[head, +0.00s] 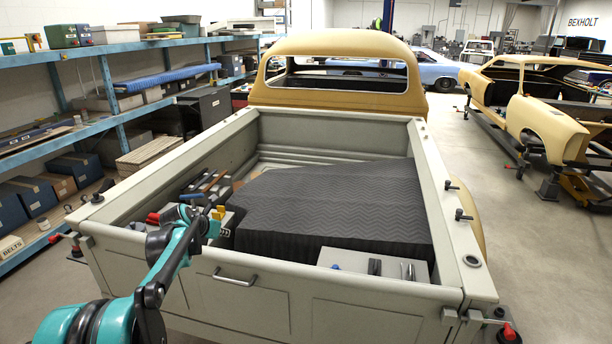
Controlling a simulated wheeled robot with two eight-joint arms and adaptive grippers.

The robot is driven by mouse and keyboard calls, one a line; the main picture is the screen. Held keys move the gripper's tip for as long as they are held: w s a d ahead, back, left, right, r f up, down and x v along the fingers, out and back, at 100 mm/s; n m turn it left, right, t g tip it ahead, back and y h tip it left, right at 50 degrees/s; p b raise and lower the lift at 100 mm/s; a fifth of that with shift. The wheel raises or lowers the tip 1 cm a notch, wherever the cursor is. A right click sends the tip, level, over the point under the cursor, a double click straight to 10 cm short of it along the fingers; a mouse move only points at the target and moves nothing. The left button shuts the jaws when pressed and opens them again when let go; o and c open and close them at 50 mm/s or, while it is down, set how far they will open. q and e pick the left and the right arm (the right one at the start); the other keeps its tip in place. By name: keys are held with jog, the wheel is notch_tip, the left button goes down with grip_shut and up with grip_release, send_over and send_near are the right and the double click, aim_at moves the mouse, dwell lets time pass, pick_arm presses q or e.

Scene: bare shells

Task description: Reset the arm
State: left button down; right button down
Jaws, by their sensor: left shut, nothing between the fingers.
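My left arm, teal and black, reaches in from the bottom left over the tailgate of a pickup bed. My left gripper (208,207) is small and dark at the arm's far end, just inside the bed's rear left corner. It is shut and empty, above a grey tray of tools. A yellow item (220,212) and red-handled tools (153,217) lie close around it; whether the gripper touches any of them I cannot tell. My right gripper is not in view.
The bed's tailgate (330,277) and side walls rise around the gripper. A black quilted blanket (340,205) covers a bulky shape in the bed. A pale tray (350,262) sits at the rear right.

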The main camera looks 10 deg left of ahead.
pick_arm(q)
jog(key=s+d+f+m+g+b, duration=0.1)
jog(key=s+d+f+m+b, duration=0.25)
jog(key=s+d+m, duration=0.5)
jog(key=s+d+f+m+b, duration=0.2)
jog(key=s+d+m+b, duration=0.2)
jog(key=s+d+m, duration=0.45)
jog(key=s+d+f+m+b, duration=0.3)
jog(key=s+f+m, duration=0.3)
jog(key=s+m, duration=0.3)
jog(key=s+d+f+m+g+b, duration=0.1)
jog(key=s+d+f+m+b, duration=0.2)
jog(key=s+f+m, duration=0.4)
jog(key=s+m, duration=0.2)
jog(key=s, duration=0.1)
jog(key=shift+f+b, duration=0.3)
jog(key=shift+b, duration=0.05)
